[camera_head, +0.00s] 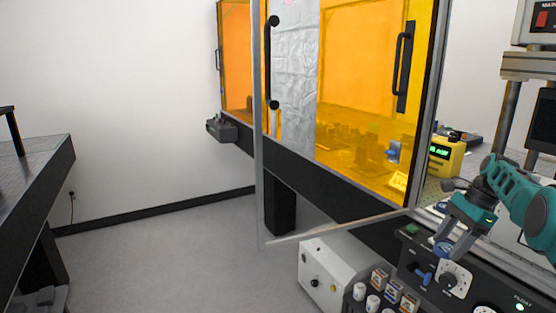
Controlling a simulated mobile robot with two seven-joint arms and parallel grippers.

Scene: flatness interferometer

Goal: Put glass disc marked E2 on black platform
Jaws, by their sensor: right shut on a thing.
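My right gripper (449,247) is at the lower right, on a teal arm, low over the front control panel. It is shut on a small bluish round thing (442,248), partly hidden by the fingers. No E2 mark can be read, so I cannot tell if this is the glass disc. I cannot make out the black platform; dark parts show dimly behind the amber panels of the enclosure (365,60). My left gripper is out of view.
A framed door (260,180) stands out from the enclosure. The black control panel (425,258) has knobs. A white box (325,275) and several small containers sit below. A yellow device (446,155) with a green display stands at right. A dark table (40,165) is at left; the floor between is clear.

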